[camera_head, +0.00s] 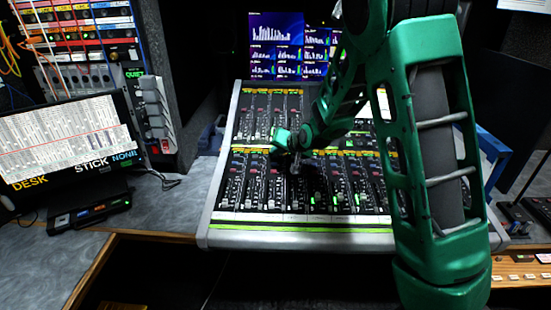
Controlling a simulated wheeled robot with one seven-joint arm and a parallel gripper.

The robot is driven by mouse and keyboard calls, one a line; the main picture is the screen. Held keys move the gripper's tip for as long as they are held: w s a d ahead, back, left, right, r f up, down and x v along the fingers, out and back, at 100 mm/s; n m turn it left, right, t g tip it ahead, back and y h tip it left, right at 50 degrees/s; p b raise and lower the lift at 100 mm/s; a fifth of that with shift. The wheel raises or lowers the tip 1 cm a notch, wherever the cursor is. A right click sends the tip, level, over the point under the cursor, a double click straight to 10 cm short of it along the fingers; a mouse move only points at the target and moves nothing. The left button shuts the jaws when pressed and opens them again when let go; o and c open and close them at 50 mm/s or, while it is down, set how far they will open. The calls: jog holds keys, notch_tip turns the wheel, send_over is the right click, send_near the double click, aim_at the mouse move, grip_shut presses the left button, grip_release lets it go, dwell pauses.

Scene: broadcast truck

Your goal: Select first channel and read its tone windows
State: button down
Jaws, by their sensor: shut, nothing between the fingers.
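The mixing console (214,215) stands in the middle of the head view, with two rows of dark channel strips topped by yellow labels. A screen (276,42) with white bar graphs on blue stands behind it and is partly hidden by my green arm. My gripper (295,172) is over the console, left of its middle, with its small tip above the lower row of strips. It is shut and holds nothing. I cannot tell whether it touches the surface. My arm hides the upper right of the console. Individual channel markings are too small to read.
A monitor (68,140) with a labelled sheet stands on the left desk, with a small black box (90,214) before it. A patch rack (88,40) rises at the back left. A blue binder (490,160) is at the right, partly behind my arm.

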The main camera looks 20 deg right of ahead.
jog(key=shift+f, duration=0.4)
dwell(0.7)
jog(key=shift+r, duration=0.85)
jog(key=shift+r, duration=0.1)
jog(key=r, duration=0.4)
jog(key=shift+s+a+r, duration=0.15)
jog(key=shift+s+r, duration=0.2)
jog(key=shift+s, duration=0.05)
dwell(0.6)
